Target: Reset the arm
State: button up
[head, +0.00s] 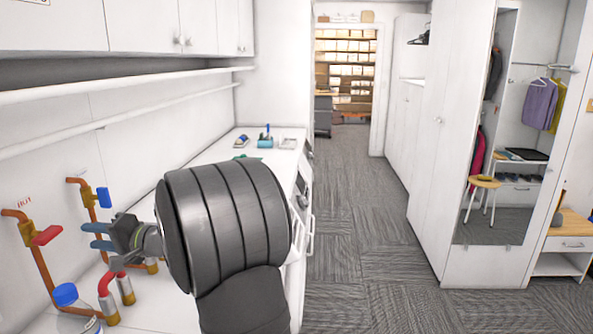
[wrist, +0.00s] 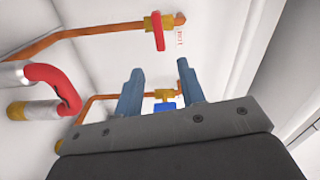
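My gripper (head: 90,236) is at the left in the head view, over the white counter and pointing toward the wall pipes. In the wrist view its two blue-grey fingers (wrist: 160,68) stand apart with nothing held between them. A valve with a blue handle (wrist: 165,106) shows beyond the gap between the fingers, apart from them. That blue handle is also in the head view (head: 104,197), just above the gripper. A valve with a red handle (head: 46,236) sits left of the fingers; the wrist view shows it near the top (wrist: 158,32).
Copper pipes (head: 40,272) run up the wall. A rail (head: 120,84) and cupboards (head: 145,27) are above. Small items (head: 265,140) lie at the counter's far end. The carpeted aisle (head: 350,200) is clear.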

aim_at(59, 228)
jog(key=a+n, duration=0.1)
jog(key=a, duration=0.3)
jog(key=a+n, duration=0.1)
jog(key=a, duration=0.3)
jog(key=a+n, duration=0.1)
jog(key=a, duration=0.3)
jog(key=shift+w+a+r, duration=0.15)
jog(key=shift+w+r, duration=0.15)
jog(key=shift+r, duration=0.05)
jog(key=shift+d, duration=1.2)
